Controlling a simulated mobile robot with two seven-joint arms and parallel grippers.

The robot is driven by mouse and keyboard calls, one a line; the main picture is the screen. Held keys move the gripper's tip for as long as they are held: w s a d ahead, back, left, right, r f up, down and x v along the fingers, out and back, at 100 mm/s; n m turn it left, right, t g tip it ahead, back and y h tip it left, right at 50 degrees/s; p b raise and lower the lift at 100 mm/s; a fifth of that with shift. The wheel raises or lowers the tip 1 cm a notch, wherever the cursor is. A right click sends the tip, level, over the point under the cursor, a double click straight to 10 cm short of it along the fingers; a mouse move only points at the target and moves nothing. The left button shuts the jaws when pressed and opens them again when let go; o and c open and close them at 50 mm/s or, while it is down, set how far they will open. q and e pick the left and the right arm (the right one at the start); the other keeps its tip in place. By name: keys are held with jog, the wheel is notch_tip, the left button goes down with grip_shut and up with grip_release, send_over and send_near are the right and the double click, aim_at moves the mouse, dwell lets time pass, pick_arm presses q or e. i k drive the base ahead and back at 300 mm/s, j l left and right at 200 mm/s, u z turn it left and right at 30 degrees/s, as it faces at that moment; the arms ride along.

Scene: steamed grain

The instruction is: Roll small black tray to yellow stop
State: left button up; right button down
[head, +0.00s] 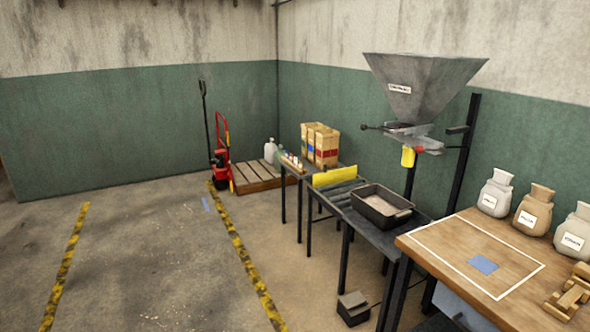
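The small black tray (381,207) sits on the roller table (352,224), below and a little left of the grey hopper. It holds a layer of pale grain. The yellow stop (335,176) is an upright plate across the far end of the rollers, beyond the tray. A stretch of bare rollers (343,194) lies between the tray and the stop. Neither of my grippers shows in the head view.
A hopper (424,85) hangs above the tray. A wooden table (460,232) with several sacks (532,209) stands at the near right. A small table with bottles and boxes (320,144) stands beyond the stop. The floor (150,250) to the left is clear.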

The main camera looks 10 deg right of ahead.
aim_at(386, 209)
jog(key=i+l+u, duration=0.15)
jog(key=i+u, duration=0.2)
jog(key=i, duration=1)
jog(key=i+z, duration=0.3)
jog(key=i, duration=0.3)
jog(key=i+j+z, duration=0.25)
jog(key=i, duration=0.4)
